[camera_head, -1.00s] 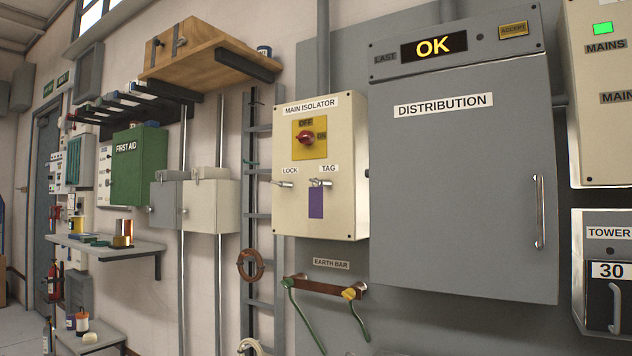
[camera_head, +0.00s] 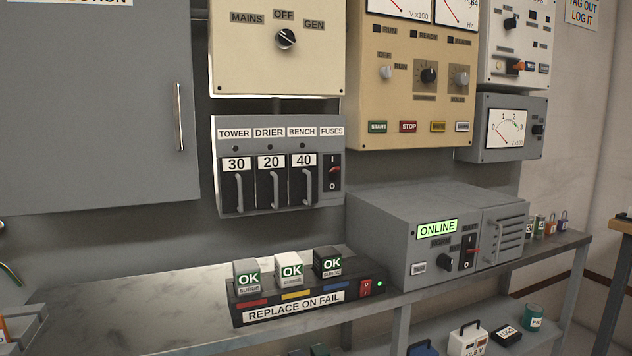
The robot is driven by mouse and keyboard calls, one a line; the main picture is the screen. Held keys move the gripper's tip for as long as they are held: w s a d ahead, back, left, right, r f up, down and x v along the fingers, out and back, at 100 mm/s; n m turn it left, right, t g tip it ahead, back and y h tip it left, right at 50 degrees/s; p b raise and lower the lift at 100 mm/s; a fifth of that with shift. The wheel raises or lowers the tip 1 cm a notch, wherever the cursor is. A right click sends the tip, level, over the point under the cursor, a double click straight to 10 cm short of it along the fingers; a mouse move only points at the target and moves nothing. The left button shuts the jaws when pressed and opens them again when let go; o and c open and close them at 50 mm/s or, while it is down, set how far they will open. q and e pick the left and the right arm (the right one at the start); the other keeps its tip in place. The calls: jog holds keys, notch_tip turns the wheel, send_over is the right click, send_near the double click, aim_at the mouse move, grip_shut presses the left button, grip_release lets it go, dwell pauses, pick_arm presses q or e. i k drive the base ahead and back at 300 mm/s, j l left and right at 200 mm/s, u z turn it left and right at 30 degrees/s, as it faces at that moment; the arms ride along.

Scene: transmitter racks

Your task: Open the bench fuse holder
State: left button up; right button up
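The grey fuse box (camera_head: 277,166) hangs on the wall in the head view, left of the middle. It has holders labelled TOWER, DRIER and BENCH and a FUSES switch. The bench fuse holder (camera_head: 302,183) is the black one marked 40, third from the left, with a grey vertical handle. It looks seated flush in line with the tower holder (camera_head: 236,187) marked 30 and the drier holder (camera_head: 270,185) marked 20. The fuses switch (camera_head: 332,172) has a red part, with I above and O below. Neither of my grippers is in view.
A shelf (camera_head: 120,290) runs below the fuse box. On it stand a surge block (camera_head: 300,310) with several OK modules and a grey ONLINE unit (camera_head: 425,255). A mains/generator selector panel (camera_head: 277,60) is above. A cabinet door (camera_head: 95,110) with a handle is at left.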

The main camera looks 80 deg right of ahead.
aim_at(303, 167)
jog(key=z, duration=2.8)
